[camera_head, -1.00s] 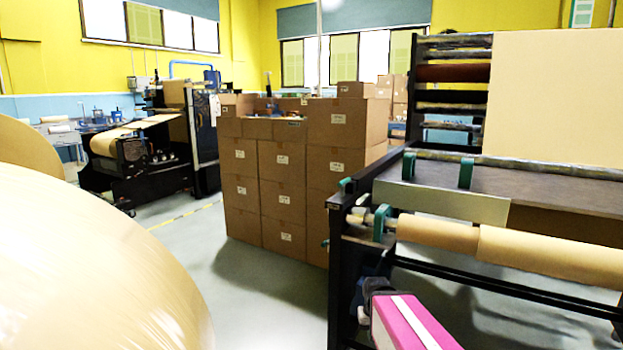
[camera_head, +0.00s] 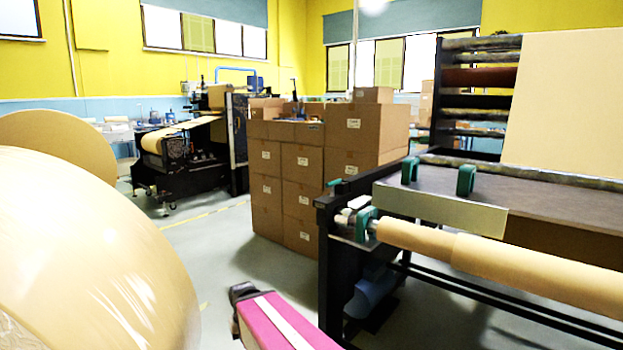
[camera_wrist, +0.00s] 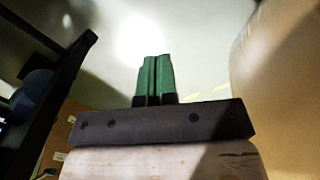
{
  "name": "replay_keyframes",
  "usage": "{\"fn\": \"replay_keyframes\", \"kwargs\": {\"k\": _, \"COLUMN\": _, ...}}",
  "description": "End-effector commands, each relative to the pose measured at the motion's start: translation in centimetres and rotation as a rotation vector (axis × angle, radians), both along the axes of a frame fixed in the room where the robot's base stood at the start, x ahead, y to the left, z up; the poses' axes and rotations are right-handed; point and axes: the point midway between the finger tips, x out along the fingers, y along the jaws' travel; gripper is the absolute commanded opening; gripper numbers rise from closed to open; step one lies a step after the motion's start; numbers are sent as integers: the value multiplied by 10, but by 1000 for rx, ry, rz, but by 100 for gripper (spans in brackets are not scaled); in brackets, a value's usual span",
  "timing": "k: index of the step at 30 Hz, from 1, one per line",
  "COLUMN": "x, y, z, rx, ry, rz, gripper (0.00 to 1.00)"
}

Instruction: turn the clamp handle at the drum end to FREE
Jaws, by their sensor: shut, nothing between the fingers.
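The drum is a tan paper-covered roller (camera_head: 440,242) along the front of the dark machine frame at the right of the head view. At its left end is a green clamp piece (camera_head: 365,223) with pale metal parts beside it. I cannot make out which part is the handle, and no FREE mark is legible. My gripper (camera_wrist: 156,75) shows in the wrist view, its two green fingers shut together and empty over bare floor. It touches nothing there. In the head view only my pink arm link shows, low and left of the frame; the fingers are hidden.
A large wrapped paper roll (camera_head: 90,260) fills the left of the head view. Stacked cartons (camera_head: 290,185) stand behind the frame. The frame's dark post (camera_wrist: 50,95) is at left in the wrist view, a large roll (camera_wrist: 280,90) at right. Grey floor lies between.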

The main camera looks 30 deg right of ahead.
Motion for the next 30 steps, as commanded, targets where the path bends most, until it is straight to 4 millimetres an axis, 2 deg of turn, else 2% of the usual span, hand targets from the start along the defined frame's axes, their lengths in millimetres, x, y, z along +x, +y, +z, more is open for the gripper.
{"fn": "replay_keyframes", "kwargs": {"k": 7, "x": 0, "y": 0, "z": 0, "rx": 0, "ry": 0, "rz": 0, "gripper": 0}}
{"fn": "replay_keyframes", "kwargs": {"k": 10, "x": 7, "y": -3, "z": 2, "rx": -6, "ry": 0, "rz": -10, "gripper": 0}}
{"fn": "replay_keyframes", "kwargs": {"k": 14, "x": 39, "y": -18, "z": 14, "rx": -37, "ry": -1, "rz": -55, "gripper": 0}}
{"fn": "replay_keyframes", "kwargs": {"k": 16, "x": 65, "y": -33, "z": 27, "rx": -65, "ry": -2, "rz": -99, "gripper": 0}}
{"fn": "replay_keyframes", "kwargs": {"k": 23, "x": 156, "y": -101, "z": 97, "rx": -188, "ry": -3, "rz": -299, "gripper": 0}}
{"fn": "replay_keyframes", "kwargs": {"k": 26, "x": 190, "y": -134, "z": 135, "rx": -243, "ry": -6, "rz": -396, "gripper": 0}}
{"fn": "replay_keyframes", "kwargs": {"k": 30, "x": 232, "y": -183, "z": 197, "rx": -321, "ry": -16, "rz": -542, "gripper": 0}}
